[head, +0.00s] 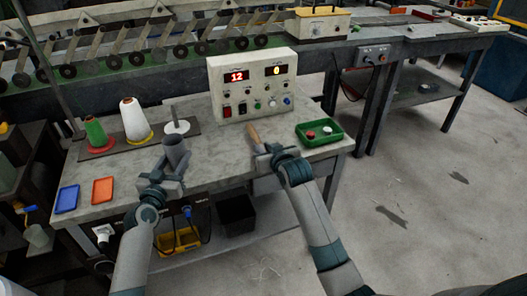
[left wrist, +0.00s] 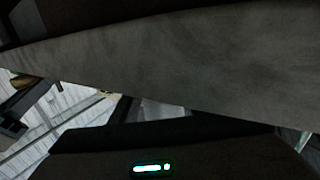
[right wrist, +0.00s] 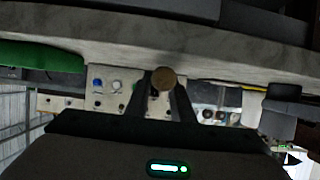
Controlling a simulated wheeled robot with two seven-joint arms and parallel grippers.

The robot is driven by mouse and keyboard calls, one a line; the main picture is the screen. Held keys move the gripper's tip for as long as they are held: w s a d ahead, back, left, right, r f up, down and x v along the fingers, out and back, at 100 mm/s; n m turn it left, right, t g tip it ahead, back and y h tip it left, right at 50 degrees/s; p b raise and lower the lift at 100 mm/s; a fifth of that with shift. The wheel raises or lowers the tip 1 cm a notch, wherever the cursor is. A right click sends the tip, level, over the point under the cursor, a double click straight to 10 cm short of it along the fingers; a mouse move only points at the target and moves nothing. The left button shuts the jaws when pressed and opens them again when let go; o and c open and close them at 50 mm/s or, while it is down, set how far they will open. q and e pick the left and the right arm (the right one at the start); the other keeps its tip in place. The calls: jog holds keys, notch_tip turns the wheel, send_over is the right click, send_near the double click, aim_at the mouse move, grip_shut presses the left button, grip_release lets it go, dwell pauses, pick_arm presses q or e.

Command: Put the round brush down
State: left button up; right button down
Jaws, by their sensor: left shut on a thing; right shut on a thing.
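The round brush (head: 254,134) shows as a wooden handle standing up, slightly tilted, from my right gripper (head: 264,150) near the table's front edge, left of the green tray. In the right wrist view its round brown end (right wrist: 163,79) sits between the two dark fingers, which are shut on it. Its bristles cannot be made out. My left gripper (head: 168,175) is shut on a grey cup-like cylinder (head: 176,152), roughly upright at the table's front. The left wrist view is mostly a dark grey surface and does not clearly show the cylinder.
The grey worktable (head: 225,160) has bare room between my grippers. A control box (head: 252,84) stands behind. A green tray (head: 319,132) with small round pieces is at right. Thread cones (head: 135,121) and a spindle (head: 177,125) stand at back left. Blue (head: 67,199) and orange (head: 102,190) trays lie front left.

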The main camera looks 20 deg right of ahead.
jog(key=shift+f, duration=0.5)
jog(key=shift+f, duration=0.15)
jog(key=c, duration=1.5)
grip_release()
jog(key=shift+c, duration=0.2)
jog(key=v, duration=1.2)
jog(key=shift+r, duration=0.2)
